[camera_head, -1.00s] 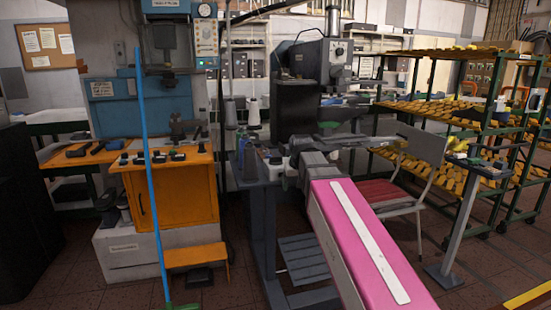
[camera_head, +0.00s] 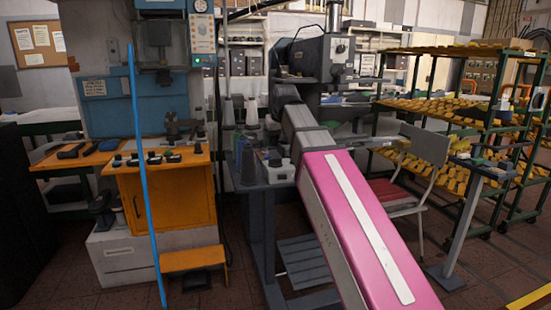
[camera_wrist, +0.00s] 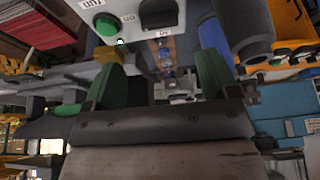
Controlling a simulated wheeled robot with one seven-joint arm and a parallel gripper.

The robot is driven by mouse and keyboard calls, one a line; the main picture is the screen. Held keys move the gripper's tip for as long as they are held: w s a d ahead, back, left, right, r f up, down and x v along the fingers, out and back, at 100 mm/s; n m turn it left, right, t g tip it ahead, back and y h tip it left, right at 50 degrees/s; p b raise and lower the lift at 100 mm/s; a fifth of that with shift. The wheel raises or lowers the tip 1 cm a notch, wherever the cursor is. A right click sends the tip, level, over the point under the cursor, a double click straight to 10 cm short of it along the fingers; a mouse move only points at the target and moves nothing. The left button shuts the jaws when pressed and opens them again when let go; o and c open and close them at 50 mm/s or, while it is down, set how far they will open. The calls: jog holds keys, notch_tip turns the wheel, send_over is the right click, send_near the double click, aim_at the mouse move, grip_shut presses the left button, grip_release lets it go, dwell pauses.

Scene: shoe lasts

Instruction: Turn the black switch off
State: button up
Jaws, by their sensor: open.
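My gripper (camera_wrist: 158,65) shows in the wrist view with its two green fingers spread wide apart and nothing between them. A pale control box (camera_wrist: 135,30) is at the top of that view, beyond the fingertips. The black switch (camera_wrist: 159,12) is on its face, cut by the top edge, beside a round green button (camera_wrist: 106,24). The switch's setting cannot be made out. In the head view the control box (camera_head: 280,172) stands on the grey bench, just left of my arm. My gripper cannot be made out in the head view.
Dark cylinders stand left of the box; one fills the wrist view's upper right (camera_wrist: 246,25). An orange cabinet (camera_head: 178,205) with several small controls is at the left. A red-seated chair (camera_head: 405,185) and racks of yellow lasts (camera_head: 460,105) are at the right.

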aim_at(276, 159)
jog(key=x, duration=0.9)
jog(key=shift+r, duration=0.1)
jog(key=c, duration=0.9)
